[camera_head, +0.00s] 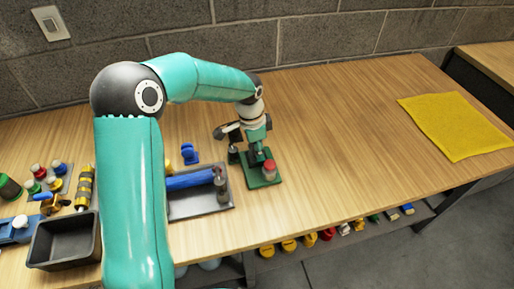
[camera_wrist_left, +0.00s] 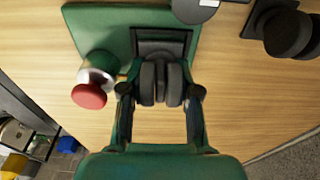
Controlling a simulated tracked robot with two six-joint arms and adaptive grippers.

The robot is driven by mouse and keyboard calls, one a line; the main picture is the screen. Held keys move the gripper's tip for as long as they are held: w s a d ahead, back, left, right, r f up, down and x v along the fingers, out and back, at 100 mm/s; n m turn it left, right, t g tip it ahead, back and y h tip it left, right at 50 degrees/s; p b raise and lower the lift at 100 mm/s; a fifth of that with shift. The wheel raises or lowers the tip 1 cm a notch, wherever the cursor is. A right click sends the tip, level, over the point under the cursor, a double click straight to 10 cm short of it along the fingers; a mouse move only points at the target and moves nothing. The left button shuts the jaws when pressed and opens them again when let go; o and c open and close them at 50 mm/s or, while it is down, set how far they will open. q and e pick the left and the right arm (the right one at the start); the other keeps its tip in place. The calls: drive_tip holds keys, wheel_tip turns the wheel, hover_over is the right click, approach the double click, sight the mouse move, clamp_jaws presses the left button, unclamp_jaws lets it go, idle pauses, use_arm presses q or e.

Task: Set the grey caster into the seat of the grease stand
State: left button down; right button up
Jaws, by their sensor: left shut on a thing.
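The grease stand (camera_head: 262,182) is a green plate on the table, below my left gripper (camera_head: 256,154) in the head view. In the left wrist view the stand (camera_wrist_left: 88,25) carries a dark square seat (camera_wrist_left: 162,36) and a red-capped silver part (camera_wrist_left: 90,94). My left gripper (camera_wrist_left: 160,92) is shut on the grey caster (camera_wrist_left: 161,82), a pair of dark wheels between its fingers. The caster is right by the seat. I cannot tell whether it touches or sits in it. My right gripper is not in view.
Another dark wheeled thing (camera_wrist_left: 286,32) stands beside the stand. A grey tray (camera_head: 204,205) with a blue object lies left of the stand, and a black bin (camera_head: 62,240) farther left. A yellow cloth (camera_head: 455,125) lies right; the table between is clear.

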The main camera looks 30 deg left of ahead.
use_arm(q)
drive_tip(key=shift+f, duration=0.35)
drive_tip(key=c, duration=0.7)
unclamp_jaws()
drive_tip(key=shift+c, duration=0.2)
drive_tip(key=r, duration=0.8)
drive_tip(key=s+r, duration=0.1)
drive_tip(key=r, duration=0.3)
drive_tip(key=shift+a, duration=0.4)
